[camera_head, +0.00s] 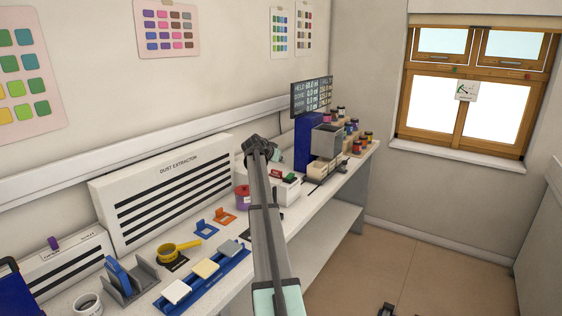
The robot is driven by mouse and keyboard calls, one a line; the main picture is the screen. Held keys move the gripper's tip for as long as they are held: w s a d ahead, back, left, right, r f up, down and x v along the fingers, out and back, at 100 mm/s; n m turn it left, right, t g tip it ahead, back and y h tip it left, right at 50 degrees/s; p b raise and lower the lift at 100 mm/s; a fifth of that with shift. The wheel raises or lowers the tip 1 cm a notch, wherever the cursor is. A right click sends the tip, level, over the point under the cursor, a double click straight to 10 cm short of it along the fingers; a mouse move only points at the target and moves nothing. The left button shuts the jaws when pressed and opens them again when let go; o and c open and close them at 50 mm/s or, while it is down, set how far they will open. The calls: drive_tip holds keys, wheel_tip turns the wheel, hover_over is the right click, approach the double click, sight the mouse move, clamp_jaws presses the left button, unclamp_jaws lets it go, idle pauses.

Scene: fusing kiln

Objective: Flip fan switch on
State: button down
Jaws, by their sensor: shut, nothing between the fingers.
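My arm reaches up from the bottom edge in the head view. The dark end of it, my gripper (258,148), is over the workbench, in front of the back wall. It is small here, and its fingers look shut and empty. A white panel marked DUST EXTRACTOR (222,150) stands at the back of the bench, left of my gripper, with dark slots across it. A lower white box (48,262) at the far left carries small labels and a purple knob (53,243). The labels are too small to read surely, so I cannot tell which control is the fan switch.
A blue tray with pale tiles (235,258), a yellow ladle-like tool (180,248) and a grey holder (147,276) lie on the bench (222,296). A blue and grey machine (306,150), a screen (311,95) and several jars stand farther right. The floor (440,258) is mostly clear.

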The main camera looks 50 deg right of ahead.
drive_tip(key=p, duration=0.2)
hover_over(289, 176)
drive_tip(key=a, duration=0.1)
wheel_tip(289, 176, down, 3)
drive_tip(key=shift+f, duration=0.2)
drive_tip(key=f+p, duration=0.1)
drive_tip(key=d+f+p, duration=0.1)
drive_tip(key=f, duration=0.1)
drive_tip(key=shift+f, duration=0.1)
drive_tip(key=shift+d+f, duration=0.1)
drive_tip(key=shift+f, duration=0.65)
